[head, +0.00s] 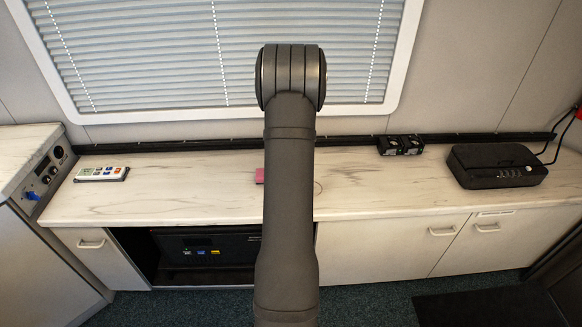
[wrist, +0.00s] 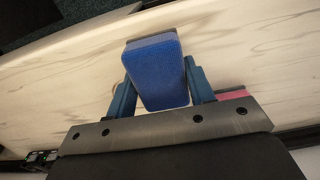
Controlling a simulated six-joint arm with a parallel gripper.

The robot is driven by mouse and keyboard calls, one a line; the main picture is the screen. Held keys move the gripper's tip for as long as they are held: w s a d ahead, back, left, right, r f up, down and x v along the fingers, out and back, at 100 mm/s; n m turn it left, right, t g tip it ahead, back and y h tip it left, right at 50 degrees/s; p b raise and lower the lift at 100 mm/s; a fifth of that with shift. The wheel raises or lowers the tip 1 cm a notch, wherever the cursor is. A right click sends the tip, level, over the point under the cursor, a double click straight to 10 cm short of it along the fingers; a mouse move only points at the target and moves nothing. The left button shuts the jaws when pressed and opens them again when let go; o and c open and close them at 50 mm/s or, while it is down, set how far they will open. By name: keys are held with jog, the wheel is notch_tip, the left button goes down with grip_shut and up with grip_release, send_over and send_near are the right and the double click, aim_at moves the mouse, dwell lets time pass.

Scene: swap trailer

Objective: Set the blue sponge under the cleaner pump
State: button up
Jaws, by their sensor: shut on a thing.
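In the wrist view the blue sponge (wrist: 157,58) sits between the two blue-grey fingers of my gripper (wrist: 160,88), which is shut on it. The pale marbled counter lies behind it; I cannot tell the gap between sponge and counter. In the head view my own arm hides the gripper and the sponge. I cannot make out a cleaner pump in either view; it may be behind my arm.
The marbled counter (head: 170,200) has a pink item (head: 260,176) beside my arm, also in the wrist view (wrist: 232,94). A remote-like panel (head: 102,174) lies left. Small black devices (head: 400,145) and a black box (head: 495,166) stand right. The counter between them is mostly clear.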

jog(key=w, duration=1.2)
jog(key=shift+w+f, duration=0.15)
jog(key=shift+f, duration=0.6)
jog(key=shift+f, duration=0.2)
jog(key=shift+f, duration=0.4)
jog(key=o, duration=0.9)
jog(key=shift+o, duration=0.2)
notch_tip(320, 180, up, 13)
jog(key=shift+r, duration=0.1)
